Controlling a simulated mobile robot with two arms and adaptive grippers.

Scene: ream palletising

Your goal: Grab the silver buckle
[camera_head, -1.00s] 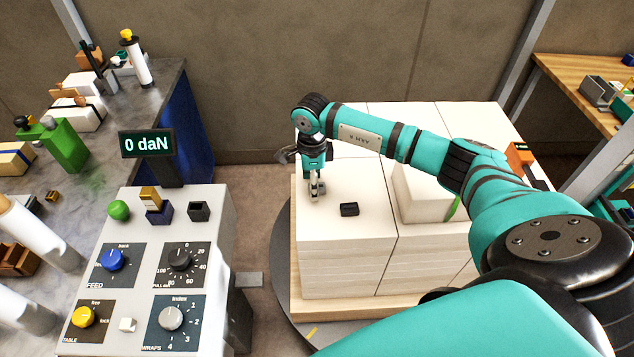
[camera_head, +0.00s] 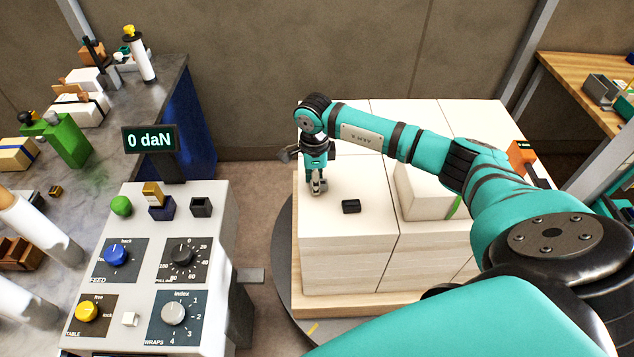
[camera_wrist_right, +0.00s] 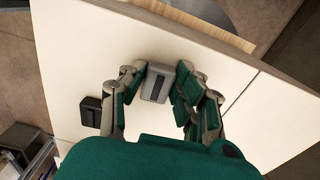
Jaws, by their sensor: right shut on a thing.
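The silver buckle (camera_wrist_right: 156,83), a small grey block with a dark slot, lies between the fingers of my right gripper (camera_wrist_right: 162,72) in the right wrist view. The fingers are shut on its two sides. In the head view my right gripper (camera_head: 319,187) points down at the top of the front left white stack (camera_head: 345,250); the buckle is small and partly hidden by the fingertips there. A black buckle (camera_head: 351,206) lies apart on the same stack, to the right of the gripper; it also shows in the right wrist view (camera_wrist_right: 91,112). My left gripper is not in view.
A white box (camera_head: 425,195) with a green strip stands on the stacks, under my right arm. A control console (camera_head: 215,235) with knobs and a "0 daN" display (camera_head: 149,140) stands left of the pallet (camera_head: 340,305). A cluttered bench (camera_head: 165,85) is at far left.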

